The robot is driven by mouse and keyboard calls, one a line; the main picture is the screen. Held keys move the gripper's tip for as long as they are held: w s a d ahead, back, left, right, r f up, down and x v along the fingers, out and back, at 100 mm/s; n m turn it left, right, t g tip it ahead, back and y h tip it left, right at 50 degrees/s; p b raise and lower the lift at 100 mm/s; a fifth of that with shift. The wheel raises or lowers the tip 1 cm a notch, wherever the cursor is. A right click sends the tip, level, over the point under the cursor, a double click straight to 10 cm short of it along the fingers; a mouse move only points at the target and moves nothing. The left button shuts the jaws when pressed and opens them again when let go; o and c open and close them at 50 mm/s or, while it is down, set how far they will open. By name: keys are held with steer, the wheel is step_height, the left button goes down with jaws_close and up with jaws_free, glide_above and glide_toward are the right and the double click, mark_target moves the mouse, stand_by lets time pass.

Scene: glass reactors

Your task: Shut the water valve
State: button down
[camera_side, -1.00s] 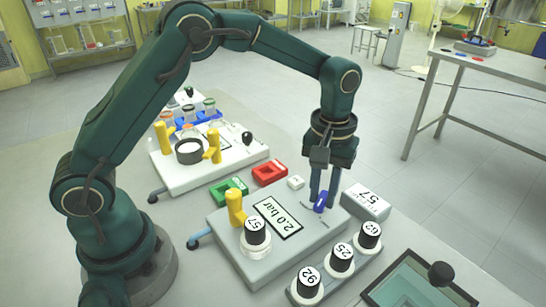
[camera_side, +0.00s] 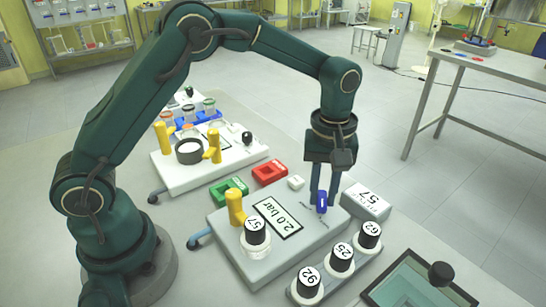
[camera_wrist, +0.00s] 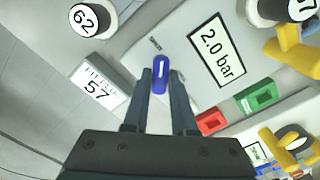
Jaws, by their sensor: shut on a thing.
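The water valve's blue handle (camera_side: 322,202) sits on the right part of the white reactor plate (camera_side: 237,258). In the wrist view the blue handle (camera_wrist: 160,76) stands between my fingertips, with a white line along its top. My gripper (camera_side: 325,192) points straight down and is shut on the handle. In the wrist view my gripper (camera_wrist: 164,82) has one finger on each side of it. Curved marks show on the plate beside the handle, partly hidden by my fingers. A display (camera_side: 277,218) on the plate reads 2.0 bar.
A white block marked 57 (camera_side: 366,201) stands close right of my gripper. Black-capped bottles 92, 25 and 62 stand in a rack (camera_side: 325,283) at the front. Bottle 57 (camera_side: 255,240) sits on the plate. Red (camera_side: 270,173) and green (camera_side: 229,191) frames lie behind.

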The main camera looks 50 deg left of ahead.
mark_target(322, 197)
steer(key=c, duration=0.7)
jaws_free()
steer(key=shift+r, duration=2.6)
